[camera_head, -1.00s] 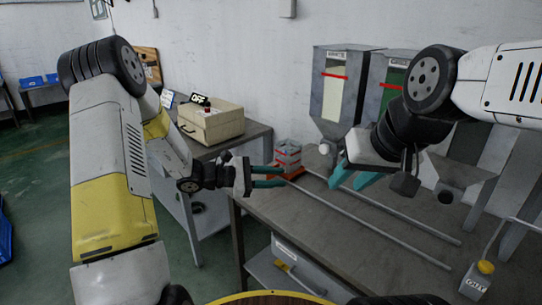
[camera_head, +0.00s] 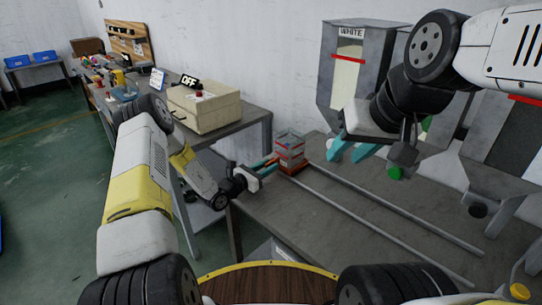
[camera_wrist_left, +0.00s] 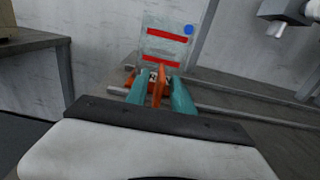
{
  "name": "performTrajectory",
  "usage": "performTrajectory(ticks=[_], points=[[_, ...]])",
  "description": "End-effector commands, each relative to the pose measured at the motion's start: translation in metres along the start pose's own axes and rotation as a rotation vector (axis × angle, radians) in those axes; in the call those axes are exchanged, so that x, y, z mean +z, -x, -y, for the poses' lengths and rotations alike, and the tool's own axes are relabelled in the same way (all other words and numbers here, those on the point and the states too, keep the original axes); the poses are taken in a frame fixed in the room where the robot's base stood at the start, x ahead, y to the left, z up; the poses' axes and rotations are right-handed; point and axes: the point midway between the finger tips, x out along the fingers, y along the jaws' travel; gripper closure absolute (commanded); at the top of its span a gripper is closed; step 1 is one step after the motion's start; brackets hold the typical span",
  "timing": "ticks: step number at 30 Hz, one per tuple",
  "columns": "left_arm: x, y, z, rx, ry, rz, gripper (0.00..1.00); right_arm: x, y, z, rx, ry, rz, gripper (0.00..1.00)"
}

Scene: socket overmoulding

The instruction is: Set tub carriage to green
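The tub carriage (camera_head: 290,148) is a clear tub with red bands on an orange-red base, at the left end of two rails. In the left wrist view, the tub (camera_wrist_left: 163,45) stands ahead of the fingers, with a blue dot at its upper right. My left gripper (camera_head: 267,165) is at the carriage's near left side. Its teal fingers lie either side of an upright orange handle (camera_wrist_left: 158,90), with gaps visible in the left wrist view. My right gripper (camera_head: 350,152) is open and empty in front of the white hopper.
The hopper labelled WHITE (camera_head: 350,75) stands by the wall; other hoppers stand right of it, partly hidden by my right arm. Two bare rails (camera_head: 375,220) run right along the table. A beige box (camera_head: 203,108) with an OFF sign (camera_head: 190,81) is on the left bench.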

Motion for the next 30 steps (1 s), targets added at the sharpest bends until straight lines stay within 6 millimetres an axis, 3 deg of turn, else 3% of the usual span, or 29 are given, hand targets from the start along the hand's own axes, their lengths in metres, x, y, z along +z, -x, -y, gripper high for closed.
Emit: performTrajectory(ticks=[4,13,18,30], points=[[0.0005,-0.0127,0.0,0.0,-0.001,0.001,0.71,0.0,-0.0001,0.0,0.0,0.0,0.0,0.64],[0.0004,-0.0151,-0.0001,0.0,-0.001,0.0,0.71,0.0,-0.0001,0.0,0.0,0.0,0.0,0.64],[0.0004,-0.015,0.0,0.0,-0.001,0.0,1.0,0.0,-0.0001,0.0,0.0,0.0,0.0,0.64],[0.0005,-0.0147,-0.0002,0.0,-0.001,0.0,1.0,0.0,-0.0001,0.0,0.0,0.0,0.0,0.64]])
